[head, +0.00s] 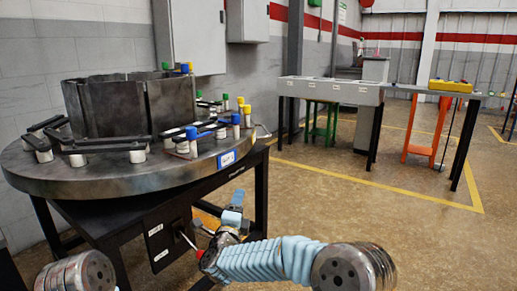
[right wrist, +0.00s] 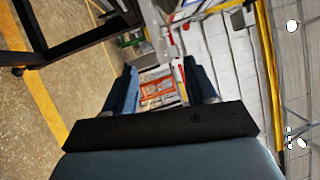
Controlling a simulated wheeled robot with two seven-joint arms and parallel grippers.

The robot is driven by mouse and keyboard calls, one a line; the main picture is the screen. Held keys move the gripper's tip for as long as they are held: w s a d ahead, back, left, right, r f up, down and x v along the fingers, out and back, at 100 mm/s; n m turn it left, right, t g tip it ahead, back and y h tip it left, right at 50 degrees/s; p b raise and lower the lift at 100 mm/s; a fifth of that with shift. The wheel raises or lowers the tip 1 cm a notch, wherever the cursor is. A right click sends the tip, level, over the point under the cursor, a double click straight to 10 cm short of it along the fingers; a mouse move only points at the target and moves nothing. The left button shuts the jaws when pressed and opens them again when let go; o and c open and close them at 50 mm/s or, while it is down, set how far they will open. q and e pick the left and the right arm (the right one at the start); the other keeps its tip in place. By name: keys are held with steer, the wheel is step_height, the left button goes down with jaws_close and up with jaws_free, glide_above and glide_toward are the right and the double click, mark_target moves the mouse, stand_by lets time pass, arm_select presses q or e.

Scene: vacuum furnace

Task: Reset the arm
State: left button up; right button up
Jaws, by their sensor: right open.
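My right arm (head: 270,260) reaches in from the bottom of the head view, bent to the left. My right gripper (head: 233,212) is beside the front right of the round table's stand, below the tabletop. In the right wrist view its two blue fingers (right wrist: 160,68) stand apart with nothing between them. A rounded metal part of my left arm (head: 77,274) shows at the bottom left of the head view. My left gripper is out of view.
A round metal table (head: 70,184) on a black stand (head: 190,200) is close at the left, carrying dark curved plates (head: 115,108) and several small capped cylinders. A grey sink bench (head: 330,91) and an orange-legged stand (head: 425,130) are farther back. The floor at right is clear.

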steer(key=s+d+f+n+g+y+p, duration=0.1)
steer(key=s+d+f+n+g+y, duration=0.2)
steer(key=f, duration=0.6)
steer(key=s+d+f+n+g+y, duration=0.1)
steer(key=s+d+f+n+g, duration=0.15)
steer(key=f+n, duration=0.45)
steer(key=s+d+f+n+g+y+p, duration=0.1)
steer(key=s+d+f+n+g, duration=0.2)
steer(key=f, duration=0.8)
arm_select(q)
steer(key=r, duration=0.1)
steer(key=r+p, duration=0.1)
steer(key=r, duration=0.1)
steer(key=shift+s+d+r, duration=0.1)
steer(key=shift+d+r, duration=0.2)
steer(key=shift+r, duration=0.1)
arm_select(e)
steer(key=s+d+f+n+g, duration=0.2)
steer(key=s+d+f+g, duration=0.1)
steer(key=s, duration=0.7)
steer(key=s+d+f+n+g+y, duration=0.1)
steer(key=s+f, duration=0.4)
steer(key=s, duration=0.5)
steer(key=s+d+f+n+g, duration=0.3)
steer(key=s+d+g, duration=0.2)
steer(key=s, duration=0.5)
steer(key=shift+f+g+y, duration=0.4)
steer(key=shift+g, duration=0.15)
